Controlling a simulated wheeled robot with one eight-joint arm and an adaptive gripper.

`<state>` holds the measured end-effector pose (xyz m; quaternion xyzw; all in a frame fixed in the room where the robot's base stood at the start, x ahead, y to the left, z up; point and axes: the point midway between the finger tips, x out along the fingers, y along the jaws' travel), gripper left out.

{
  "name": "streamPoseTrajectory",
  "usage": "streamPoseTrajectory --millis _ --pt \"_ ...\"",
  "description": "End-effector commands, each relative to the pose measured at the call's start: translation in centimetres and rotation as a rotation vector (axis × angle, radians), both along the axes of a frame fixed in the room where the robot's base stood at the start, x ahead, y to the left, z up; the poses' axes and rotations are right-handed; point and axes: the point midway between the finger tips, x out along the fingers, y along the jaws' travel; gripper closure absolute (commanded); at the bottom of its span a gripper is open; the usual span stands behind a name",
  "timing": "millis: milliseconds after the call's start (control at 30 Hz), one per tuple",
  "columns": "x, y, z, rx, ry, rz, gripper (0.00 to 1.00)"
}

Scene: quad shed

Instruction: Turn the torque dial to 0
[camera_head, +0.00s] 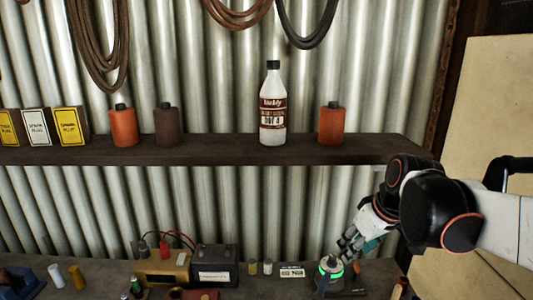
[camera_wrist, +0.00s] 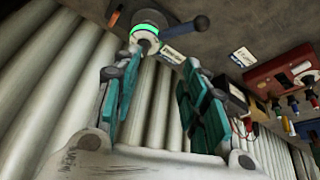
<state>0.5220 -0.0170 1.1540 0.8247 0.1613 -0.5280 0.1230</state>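The torque dial appears to be the round grey device with a lit green ring (camera_head: 331,266) on the bench at the lower right of the head view. In the wrist view the device (camera_wrist: 145,31) is at the top, with a small knob facing me and a dark-ended lever sticking out to the right. I cannot read any number on it. My gripper (camera_wrist: 158,62) is open and empty, its teal-padded fingers spread. The device lies beyond the left finger's tip, not centred between the fingers. In the head view my gripper (camera_head: 352,243) is just above and right of it; contact is unclear.
A small label card (camera_head: 292,270) lies left of the device. Further left are a black battery (camera_head: 214,265) and a tan box (camera_head: 164,268) with cables. A shelf (camera_head: 210,152) with bottles and boxes runs above the bench. A corrugated wall (camera_head: 220,90) stands behind.

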Motion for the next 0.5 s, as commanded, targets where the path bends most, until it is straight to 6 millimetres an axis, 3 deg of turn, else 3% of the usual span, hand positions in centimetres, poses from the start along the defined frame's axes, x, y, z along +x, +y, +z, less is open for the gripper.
streamPoseTrajectory --millis 200,500 --pt "-6.1 1.1 0.3 0.006 -0.053 -0.141 0.6" --pt "-12.9 1.7 -1.2 0.041 -0.137 -0.317 0.6"
